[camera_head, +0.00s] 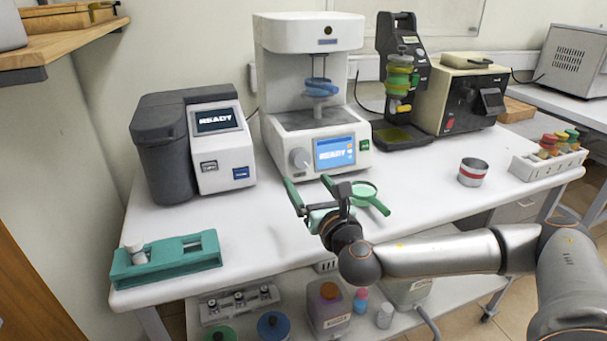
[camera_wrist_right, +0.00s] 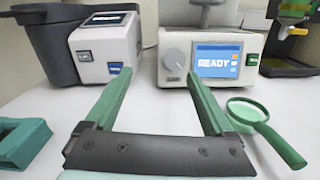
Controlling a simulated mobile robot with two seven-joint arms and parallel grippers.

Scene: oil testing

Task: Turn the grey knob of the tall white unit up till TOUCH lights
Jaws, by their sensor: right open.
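The tall white unit (camera_head: 312,90) stands at the back of the table. Its blue screen (camera_head: 335,152) reads READY. Its grey knob (camera_head: 299,158) is on the lower front, left of the screen; it also shows in the right wrist view (camera_wrist_right: 174,59). My right gripper (camera_head: 307,181) is open and empty in front of the unit, a little below and nearer than the knob. In the right wrist view its green fingers (camera_wrist_right: 150,82) are spread apart, with the knob beyond them, between the tips and right of centre. My left gripper is not in view.
A dark grey and white device (camera_head: 222,150) reading READY stands left of the unit. A green-handled magnifier (camera_head: 371,198) lies right of my gripper. A teal holder (camera_head: 165,262) is at front left, and a red-banded cup (camera_head: 472,172) at right. The table's left middle is clear.

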